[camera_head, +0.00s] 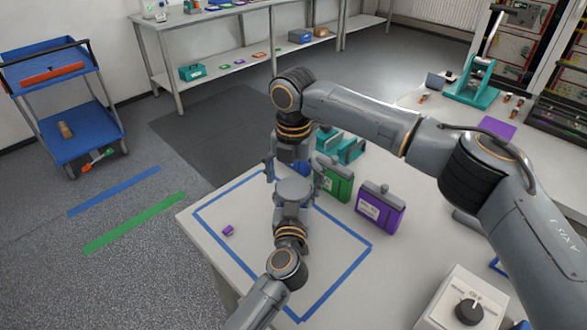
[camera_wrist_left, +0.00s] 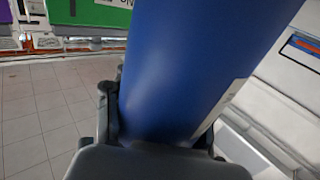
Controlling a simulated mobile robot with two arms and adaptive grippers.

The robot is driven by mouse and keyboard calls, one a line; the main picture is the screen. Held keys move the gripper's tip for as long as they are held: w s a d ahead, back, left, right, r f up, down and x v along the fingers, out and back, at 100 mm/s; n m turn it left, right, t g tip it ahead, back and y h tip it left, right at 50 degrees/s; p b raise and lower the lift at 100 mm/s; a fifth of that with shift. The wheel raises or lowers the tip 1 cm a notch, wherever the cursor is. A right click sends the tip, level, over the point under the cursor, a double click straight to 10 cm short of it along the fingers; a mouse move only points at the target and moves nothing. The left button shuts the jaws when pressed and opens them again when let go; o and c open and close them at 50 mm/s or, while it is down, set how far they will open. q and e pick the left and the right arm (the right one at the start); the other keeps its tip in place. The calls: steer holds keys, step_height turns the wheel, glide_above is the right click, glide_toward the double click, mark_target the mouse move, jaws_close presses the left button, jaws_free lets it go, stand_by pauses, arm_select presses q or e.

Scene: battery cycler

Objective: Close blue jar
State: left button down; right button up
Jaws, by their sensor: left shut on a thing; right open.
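The blue jar (camera_wrist_left: 195,65) fills the middle of the left wrist view, tilted in the picture. My left gripper (camera_wrist_left: 160,130) is shut on it, with dark fingers on either side. A pale label edge shows on the jar's right. In the head view my wrists mostly hide the jar. My right gripper (camera_head: 289,172) points down over the left gripper's end, open, with fingers to either side. I cannot tell whether it touches the jar. The jar's top and lid are hidden.
A green jar (camera_head: 338,181) and a purple jar (camera_head: 380,210) stand right of the grippers. A small purple block (camera_head: 228,231) lies inside the blue taped outline. A white box with a dark knob (camera_head: 469,311) is at front right.

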steer(key=shift+f, duration=0.25)
steer(key=c, duration=1.2)
steer(key=shift+f+m, duration=0.1)
steer(key=shift+m, duration=1.1)
steer(key=m, duration=0.4)
steer(key=shift+c, duration=0.2)
steer(key=o, duration=1.3)
steer(key=shift+r, duration=0.2)
